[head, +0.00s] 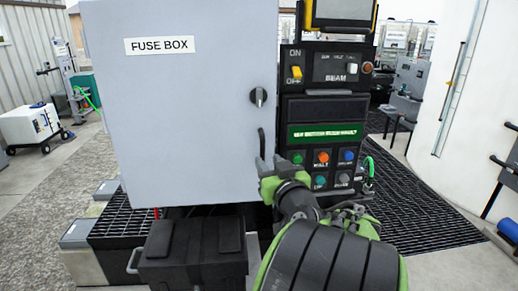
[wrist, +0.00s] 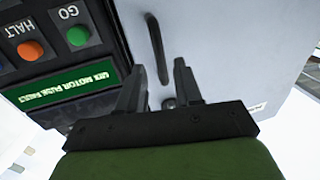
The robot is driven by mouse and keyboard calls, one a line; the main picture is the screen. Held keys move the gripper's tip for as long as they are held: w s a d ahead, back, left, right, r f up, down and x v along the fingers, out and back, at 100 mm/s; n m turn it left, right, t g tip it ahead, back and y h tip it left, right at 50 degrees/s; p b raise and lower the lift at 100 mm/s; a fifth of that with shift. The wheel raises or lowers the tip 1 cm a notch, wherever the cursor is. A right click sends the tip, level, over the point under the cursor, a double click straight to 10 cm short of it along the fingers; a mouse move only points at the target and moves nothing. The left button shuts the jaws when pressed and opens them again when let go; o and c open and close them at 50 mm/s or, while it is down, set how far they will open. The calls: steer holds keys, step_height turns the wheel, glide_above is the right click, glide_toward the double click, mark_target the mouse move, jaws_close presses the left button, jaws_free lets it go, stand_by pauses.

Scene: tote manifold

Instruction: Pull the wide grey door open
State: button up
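The wide grey door (head: 190,110) with a "FUSE BOX" label fills the left middle of the head view and looks shut. It also shows in the wrist view (wrist: 225,45). A dark upright bar handle (head: 262,142) sits near its right edge, below a black round knob (head: 258,97). My gripper (head: 268,163) is at the lower end of the handle. In the wrist view the two fingers (wrist: 159,68) are spread apart, with the handle (wrist: 157,48) lying between and beyond their tips. I cannot tell whether either finger touches it.
A black control panel (head: 325,110) with a switch, a green display and several coloured buttons stands right beside the door's handle edge. A black box (head: 193,255) stands below the door. Dark grating (head: 425,215) covers floor at the right. Open floor (head: 50,195) lies at the left.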

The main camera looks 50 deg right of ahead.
mark_target(263, 155)
steer(key=p+x, duration=0.1)
steer(key=x, duration=0.4)
steer(key=shift+w+d, duration=0.2)
steer(key=shift+w, duration=0.15)
steer(key=shift+a, duration=0.1)
jaws_close()
